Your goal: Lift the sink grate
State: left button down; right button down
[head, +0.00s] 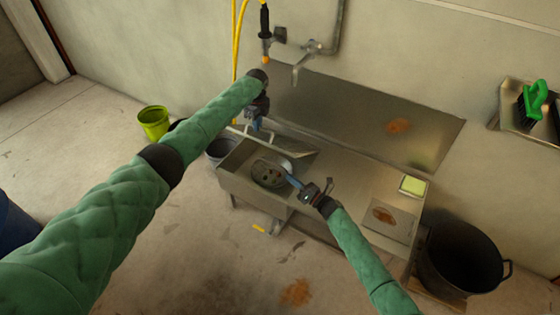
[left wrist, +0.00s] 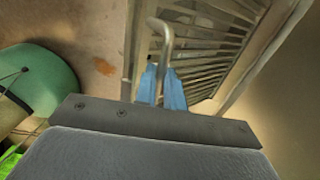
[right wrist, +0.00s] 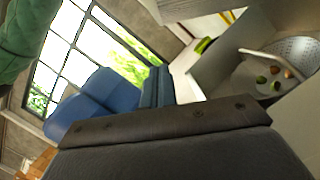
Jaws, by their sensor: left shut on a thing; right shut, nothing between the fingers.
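The sink grate (left wrist: 203,55) is a slatted metal panel with a bent rod handle (left wrist: 165,35), seen in the left wrist view. In the head view it shows as a tilted grey panel (head: 287,150) at the sink's left end. My left gripper (head: 256,126) is shut on the grate's handle; its blue fingers also show in the left wrist view (left wrist: 160,80). My right gripper (head: 292,180) is shut and empty above the sink, beside a round metal strainer (head: 266,174). Its fingers show in the right wrist view (right wrist: 156,88). The grate's far side is partly hidden.
The strainer (right wrist: 295,50) holds several small coloured bits. A green sponge (head: 413,185) lies on the counter's right end. A black pot (head: 463,262) stands right of the sink, a lime bucket (head: 154,122) to the left. A tap (head: 302,68) sticks out above the backsplash.

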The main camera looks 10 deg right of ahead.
pick_arm(q)
jog(key=shift+s+d+f, duration=0.1)
jog(key=shift+d+f, duration=0.1)
jog(key=shift+d, duration=0.2)
pick_arm(e)
jog(key=w+a+r, duration=0.5)
jog(key=w, duration=0.3)
jog(key=shift+w+a, duration=0.25)
jog(key=shift+w, duration=0.15)
